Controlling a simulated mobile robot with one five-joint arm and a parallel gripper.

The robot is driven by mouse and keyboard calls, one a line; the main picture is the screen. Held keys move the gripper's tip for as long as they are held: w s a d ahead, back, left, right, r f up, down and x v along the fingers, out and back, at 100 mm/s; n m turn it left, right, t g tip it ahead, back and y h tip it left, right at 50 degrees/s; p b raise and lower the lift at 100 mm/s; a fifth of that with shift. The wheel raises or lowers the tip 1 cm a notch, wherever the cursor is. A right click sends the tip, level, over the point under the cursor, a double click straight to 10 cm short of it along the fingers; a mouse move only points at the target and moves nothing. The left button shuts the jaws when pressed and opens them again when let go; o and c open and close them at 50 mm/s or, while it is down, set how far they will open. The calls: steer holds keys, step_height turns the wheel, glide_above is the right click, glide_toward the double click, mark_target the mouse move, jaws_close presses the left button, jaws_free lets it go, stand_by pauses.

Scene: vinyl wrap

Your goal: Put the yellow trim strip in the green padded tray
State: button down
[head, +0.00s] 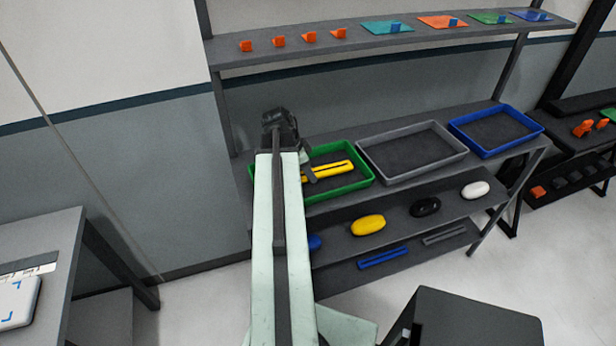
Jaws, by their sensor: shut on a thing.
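The yellow trim strip (335,169) is a long flat piece with a dark slot along it. It shows over the green padded tray (355,183), pointing to the right from my gripper (308,172). My gripper is shut on the strip's left end, and my arm hides part of the grip and the left part of the tray. The tray has a green rim and a dark padded floor. I cannot tell whether the strip touches the floor or hangs just above it.
A grey tray (363,150) and a blue tray (537,130) stand to the right on the same bench. The shelf below holds a yellow rounded piece (367,225), a black one (425,207) and a white one (475,189). A dark box (470,318) stands at front right.

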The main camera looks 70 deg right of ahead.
steer(key=shift+f, duration=0.1)
steer(key=c, duration=0.9)
jaws_free()
steer(key=shift+o, duration=0.2)
steer(key=p+v, duration=1.1)
steer(key=v, duration=0.1)
steer(key=shift+r, duration=0.25)
